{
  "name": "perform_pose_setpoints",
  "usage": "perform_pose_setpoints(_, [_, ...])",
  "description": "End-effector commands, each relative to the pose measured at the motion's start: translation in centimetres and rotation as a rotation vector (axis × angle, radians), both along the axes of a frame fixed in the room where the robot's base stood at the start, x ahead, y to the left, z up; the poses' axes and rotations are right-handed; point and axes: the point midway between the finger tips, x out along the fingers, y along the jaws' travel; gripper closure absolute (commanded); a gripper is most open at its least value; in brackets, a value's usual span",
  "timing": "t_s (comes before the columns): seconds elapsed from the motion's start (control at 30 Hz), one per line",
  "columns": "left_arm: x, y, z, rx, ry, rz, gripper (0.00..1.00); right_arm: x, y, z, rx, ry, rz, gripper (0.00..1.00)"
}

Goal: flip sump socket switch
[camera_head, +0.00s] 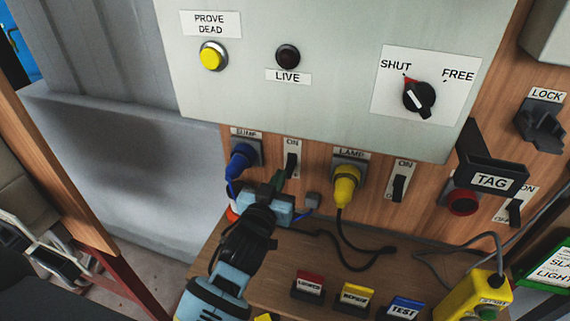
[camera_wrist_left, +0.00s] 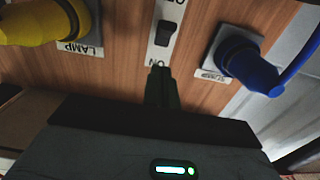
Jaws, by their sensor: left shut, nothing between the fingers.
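The sump socket, with a blue plug (camera_head: 243,157) in it, is on the wooden panel, left of centre in the head view. Its label is partly cut off by the box above. Its black rocker switch (camera_head: 292,160) is on a white plate marked ON, just right of the plug. The plug (camera_wrist_left: 245,68) and switch (camera_wrist_left: 166,33) also show in the left wrist view, where the scene is upside down. My left gripper (camera_head: 278,181) is shut and empty, just below the switch plate. Its fingertips (camera_wrist_left: 161,75) are close to the switch; contact cannot be told.
The yellow lamp plug (camera_head: 345,182) and its switch (camera_head: 399,186) are to the right. A grey box (camera_head: 330,70) overhangs the sockets. Red, yellow and blue labelled blocks stand on the wooden shelf (camera_head: 300,250) below. A black TAG holder (camera_head: 491,181) is farther right.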

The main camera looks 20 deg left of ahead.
Motion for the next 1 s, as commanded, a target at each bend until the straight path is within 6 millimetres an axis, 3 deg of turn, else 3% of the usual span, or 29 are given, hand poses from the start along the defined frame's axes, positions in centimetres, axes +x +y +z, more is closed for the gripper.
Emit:
perform_pose_setpoints(0.5, [-3.4,0.1,0.2,0.000,-0.002,0.001,1.00,1.4,-0.4,1.7,-0.011,-0.045,0.011,0.15])
perform_pose_setpoints(1.0, [-3.6,0.1,0.0,0.000,0.000,0.000,1.00,1.5,-0.1,1.8,-0.003,-0.046,0.004,0.15])
